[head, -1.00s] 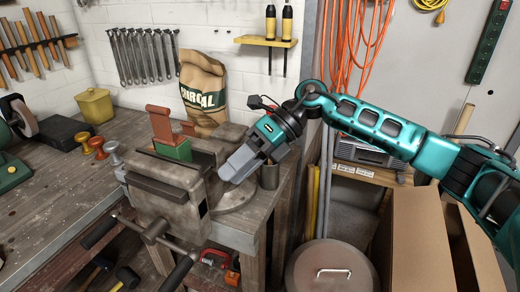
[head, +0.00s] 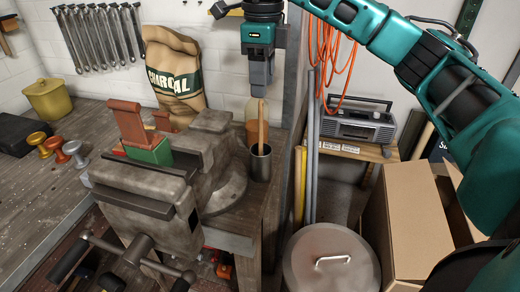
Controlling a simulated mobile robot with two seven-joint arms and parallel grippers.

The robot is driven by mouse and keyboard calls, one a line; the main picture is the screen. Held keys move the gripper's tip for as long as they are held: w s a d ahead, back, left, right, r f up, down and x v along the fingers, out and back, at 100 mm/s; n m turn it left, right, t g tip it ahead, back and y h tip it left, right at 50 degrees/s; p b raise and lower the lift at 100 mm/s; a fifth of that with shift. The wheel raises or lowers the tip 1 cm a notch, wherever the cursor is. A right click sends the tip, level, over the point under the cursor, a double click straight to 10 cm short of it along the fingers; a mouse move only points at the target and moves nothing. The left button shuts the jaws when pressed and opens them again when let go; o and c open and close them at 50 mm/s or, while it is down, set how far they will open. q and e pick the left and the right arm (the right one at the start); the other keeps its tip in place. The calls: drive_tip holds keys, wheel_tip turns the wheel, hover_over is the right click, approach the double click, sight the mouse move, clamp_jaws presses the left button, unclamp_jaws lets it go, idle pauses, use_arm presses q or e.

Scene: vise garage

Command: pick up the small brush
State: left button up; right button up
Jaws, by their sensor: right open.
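A slim wooden handle (head: 262,128), which looks like that of the small brush, stands upright in a dark metal cup (head: 261,163) on the bench beside the vise. Its lower end is hidden inside the cup. My right gripper (head: 258,90) points straight down just above the top of the handle. It is open and appears empty, though its jaws are seen nearly edge-on and the gap is hard to make out. I cannot tell if it touches the handle. My left gripper is out of view.
The vise (head: 150,195) stands left of the cup, with a red and green block (head: 148,150) at its jaws. A charcoal bag (head: 175,78) leans behind. A lidded bin (head: 331,262) and a cardboard box (head: 405,225) stand right of the bench.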

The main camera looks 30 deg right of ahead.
sight(261, 108)
drive_tip(key=f, duration=0.7)
drive_tip(key=shift+a+f, duration=0.2)
drive_tip(key=shift+f, duration=0.15)
clamp_jaws()
